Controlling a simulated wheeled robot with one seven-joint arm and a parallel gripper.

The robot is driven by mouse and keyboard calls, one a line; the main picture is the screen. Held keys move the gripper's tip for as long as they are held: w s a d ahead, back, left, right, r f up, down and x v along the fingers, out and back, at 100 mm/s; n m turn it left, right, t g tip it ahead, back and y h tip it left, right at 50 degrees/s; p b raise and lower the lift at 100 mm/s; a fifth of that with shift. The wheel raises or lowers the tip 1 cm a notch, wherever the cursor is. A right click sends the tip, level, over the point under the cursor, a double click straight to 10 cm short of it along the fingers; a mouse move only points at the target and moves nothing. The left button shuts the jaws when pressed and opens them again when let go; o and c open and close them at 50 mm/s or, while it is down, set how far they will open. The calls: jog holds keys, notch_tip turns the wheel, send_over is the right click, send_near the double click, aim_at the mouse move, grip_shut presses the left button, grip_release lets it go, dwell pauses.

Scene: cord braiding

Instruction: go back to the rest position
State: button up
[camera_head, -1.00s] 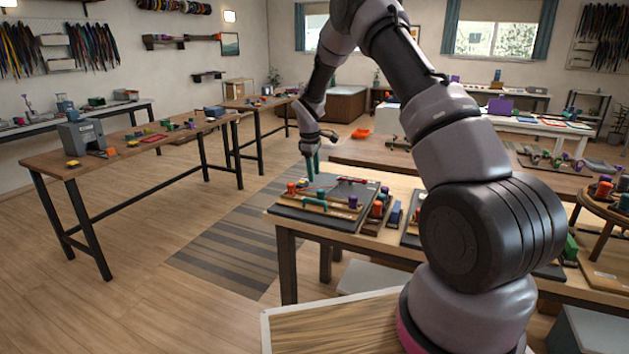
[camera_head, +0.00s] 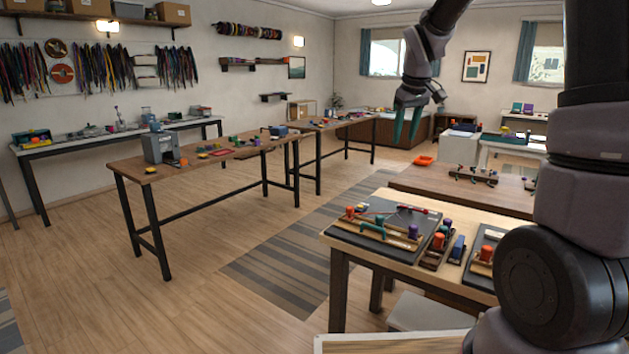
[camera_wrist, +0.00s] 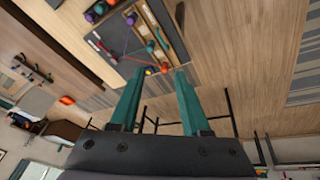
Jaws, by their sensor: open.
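My gripper (camera_head: 405,118) hangs in the air above and behind the near worktable, with its teal fingers pointing down. Its fingers are apart with nothing between them, as the wrist view also shows (camera_wrist: 158,88). The dark braiding board (camera_head: 350,238) lies on the light wood worktable (camera_head: 328,243), well below my gripper. On the board are a wooden bar with coloured pegs, a teal piece (camera_head: 374,231) and red cord. The board also shows at the top of the wrist view (camera_wrist: 115,45), beyond the fingertips.
A small peg rack (camera_head: 436,250) stands beside the board. A long wooden bench (camera_head: 215,162) with a grey box (camera_head: 161,147) runs along the left. The striped rug (camera_head: 290,265) and the wooden floor between the tables are clear.

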jog(key=s+r+m+t+y, duration=0.1)
jog(key=s+r+m, duration=0.3)
jog(key=s, duration=0.9)
jog(key=s+r+m+t+y, duration=0.1)
jog(key=s+r+m, duration=0.3)
jog(key=s, duration=1)
jog(key=shift+d+t, duration=0.25)
jog(key=shift+t, duration=0.45)
